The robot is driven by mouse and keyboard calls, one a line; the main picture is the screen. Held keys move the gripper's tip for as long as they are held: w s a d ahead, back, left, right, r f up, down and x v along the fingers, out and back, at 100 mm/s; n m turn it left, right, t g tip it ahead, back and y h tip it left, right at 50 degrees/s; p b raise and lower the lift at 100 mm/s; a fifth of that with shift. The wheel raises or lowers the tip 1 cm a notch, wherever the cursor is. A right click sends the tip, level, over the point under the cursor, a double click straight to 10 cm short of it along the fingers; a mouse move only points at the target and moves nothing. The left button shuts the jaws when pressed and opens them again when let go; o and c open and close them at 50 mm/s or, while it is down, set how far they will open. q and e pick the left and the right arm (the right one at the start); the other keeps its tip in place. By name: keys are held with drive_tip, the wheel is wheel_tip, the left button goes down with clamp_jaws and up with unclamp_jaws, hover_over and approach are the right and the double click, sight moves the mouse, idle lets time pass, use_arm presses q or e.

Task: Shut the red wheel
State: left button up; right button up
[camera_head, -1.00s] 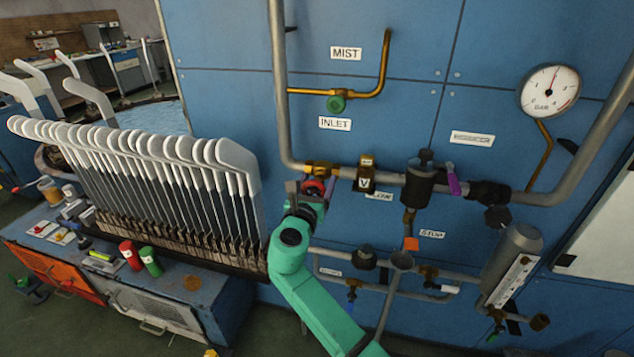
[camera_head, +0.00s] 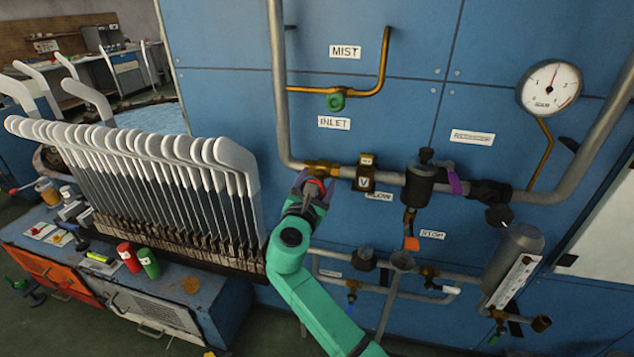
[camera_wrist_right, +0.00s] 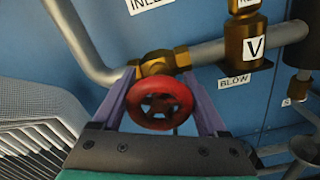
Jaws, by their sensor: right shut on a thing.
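The red wheel (camera_wrist_right: 160,104) sits on a brass valve (camera_wrist_right: 156,64) in the grey pipe below the INLET label. In the head view the red wheel (camera_head: 314,185) is mostly hidden by my right gripper (camera_head: 313,182). In the right wrist view my right gripper (camera_wrist_right: 160,98) has one finger on each side of the wheel and is shut on it. My left gripper is not in view.
A rack of grey-and-white sock boards (camera_head: 130,150) stands close to the left of my right arm. A pressure gauge (camera_head: 548,88), a BLOW valve (camera_head: 366,173), and a green wheel (camera_head: 336,102) are on the blue panel (camera_head: 400,120). Lower pipes run right of my arm.

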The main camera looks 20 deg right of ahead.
drive_tip(key=o, duration=1.3)
drive_tip(key=b+v, duration=0.1)
drive_tip(key=v, duration=1.3)
drive_tip(key=shift+s+a+b, duration=0.15)
drive_tip(key=shift+s+b, duration=0.15)
